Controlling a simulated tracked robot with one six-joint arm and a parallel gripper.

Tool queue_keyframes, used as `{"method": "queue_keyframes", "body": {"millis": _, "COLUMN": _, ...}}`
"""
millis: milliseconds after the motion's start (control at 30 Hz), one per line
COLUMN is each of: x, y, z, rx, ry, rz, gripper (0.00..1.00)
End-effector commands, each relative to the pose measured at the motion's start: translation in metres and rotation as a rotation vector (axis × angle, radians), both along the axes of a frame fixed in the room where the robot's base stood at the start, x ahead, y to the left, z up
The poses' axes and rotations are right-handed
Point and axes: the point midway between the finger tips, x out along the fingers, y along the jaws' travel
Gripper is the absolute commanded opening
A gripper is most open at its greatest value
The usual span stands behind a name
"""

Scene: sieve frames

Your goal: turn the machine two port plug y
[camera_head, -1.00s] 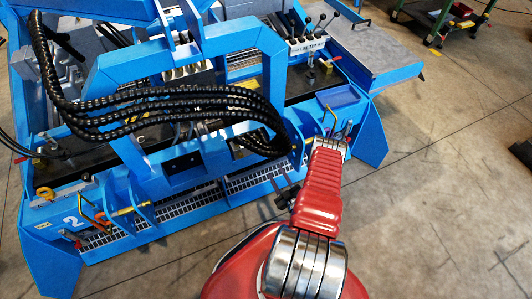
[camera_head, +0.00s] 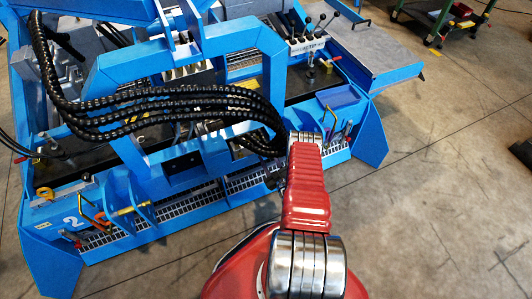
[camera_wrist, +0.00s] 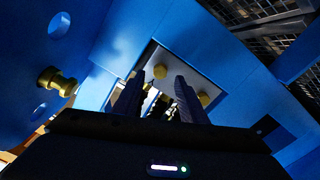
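The blue machine (camera_head: 110,240) bears a white number 2 at its front left corner. I cannot tell which of these is port plug y. My gripper (camera_wrist: 157,88) has its two dark fingers apart, pointing into the recess. Small brass and pale parts show low between the fingers; contact cannot be made out. In the head view my red arm hides most of the gripper.
A brass fitting (camera_wrist: 57,82) sticks out of the blue wall to the left in the wrist view. In the head view, black hoses (camera_head: 170,105) arch across the machine just left of my arm. Grey floor (camera_head: 450,190) lies open to the right.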

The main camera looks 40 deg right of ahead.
Motion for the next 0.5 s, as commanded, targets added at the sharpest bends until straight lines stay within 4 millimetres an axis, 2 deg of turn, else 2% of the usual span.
{"method": "queue_keyframes", "body": {"millis": 200, "x": 0.025, "y": -0.007, "z": 0.000, "rx": -0.001, "ry": 0.001, "rz": 0.001, "gripper": 0.38}}
{"method": "queue_keyframes", "body": {"millis": 500, "x": 0.031, "y": -0.009, "z": 0.000, "rx": 0.000, "ry": 0.001, "rz": 0.000, "gripper": 0.38}}
